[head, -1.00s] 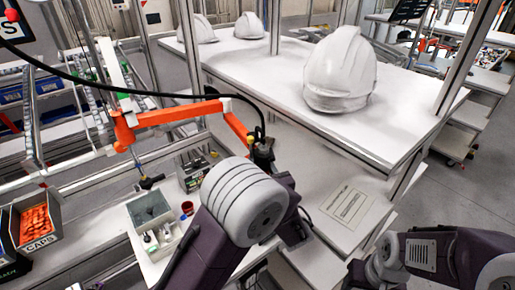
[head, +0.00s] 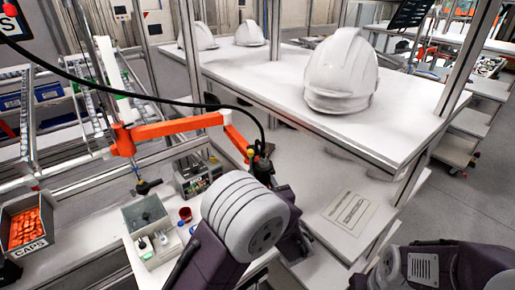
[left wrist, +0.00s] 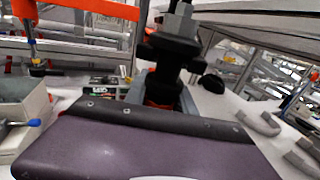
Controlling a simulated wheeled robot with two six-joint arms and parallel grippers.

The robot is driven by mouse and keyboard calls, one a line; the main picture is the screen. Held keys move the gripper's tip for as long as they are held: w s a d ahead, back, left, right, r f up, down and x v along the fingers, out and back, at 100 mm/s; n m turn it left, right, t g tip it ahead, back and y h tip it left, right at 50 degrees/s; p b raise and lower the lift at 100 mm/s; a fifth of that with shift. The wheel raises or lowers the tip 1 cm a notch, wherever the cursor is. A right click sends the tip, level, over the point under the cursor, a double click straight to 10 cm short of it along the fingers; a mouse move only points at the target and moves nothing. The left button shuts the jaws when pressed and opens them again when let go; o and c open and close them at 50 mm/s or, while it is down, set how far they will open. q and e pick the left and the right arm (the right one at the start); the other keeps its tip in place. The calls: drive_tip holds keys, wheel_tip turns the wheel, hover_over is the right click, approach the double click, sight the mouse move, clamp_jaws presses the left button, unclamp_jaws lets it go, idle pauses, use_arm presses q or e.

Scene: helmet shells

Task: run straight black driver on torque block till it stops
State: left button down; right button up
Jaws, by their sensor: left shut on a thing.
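The straight black driver (head: 262,165) hangs upright from the orange arm on a black cable. My left gripper (left wrist: 165,92) is shut on the driver, which stands dark between its grey fingers in the left wrist view (left wrist: 172,48). In the head view my own arm hides most of the gripper and the driver's lower end. A small grey device with coloured parts (head: 197,176) stands left of the driver. It may be the torque block, but I cannot tell for certain. I cannot see whether the driver's tip touches anything. My right gripper is out of view.
The orange jointed arm (head: 165,129) spans the bench. A grey divided box (head: 134,219), a red cup (head: 185,213) and an orange caps bin (head: 27,230) stand left. A second black tool (head: 147,186) hangs nearby. A white helmet (head: 341,72) sits on the raised shelf (head: 290,75).

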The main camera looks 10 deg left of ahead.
use_arm(q)
drive_tip(key=shift+f, duration=0.1)
drive_tip(key=shift+f+b, duration=0.85)
drive_tip(key=shift+f, duration=0.2)
idle(0.4)
drive_tip(key=shift+f+b, duration=0.15)
drive_tip(key=shift+b, duration=0.15)
idle(0.8)
drive_tip(key=shift+r+p, duration=2.25)
drive_tip(key=shift+r, duration=0.85)
